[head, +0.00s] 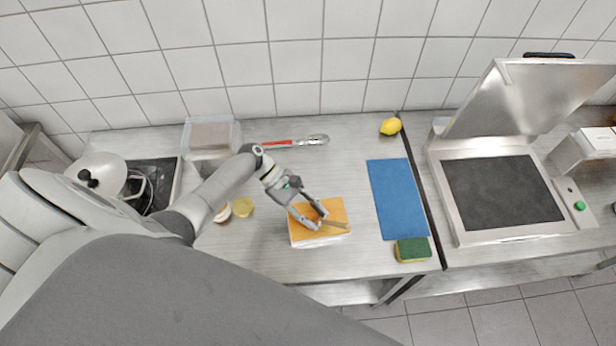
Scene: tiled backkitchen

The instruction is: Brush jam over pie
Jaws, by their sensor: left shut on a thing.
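The pie (338,208) looks like a rectangular block with an orange top and pale sides, near the front middle of the steel counter. My left gripper (322,221) is over the pie, pointing down and to the right. It is shut on a thin brownish tool, which seems to be the brush (337,224). The brush lies low across the pie's top, its end reaching the right edge; I cannot tell if it touches. My right gripper is not in view.
A blue mat (390,195) and a green-and-yellow sponge (412,250) lie to the right. An open grill (503,190) stands at right.

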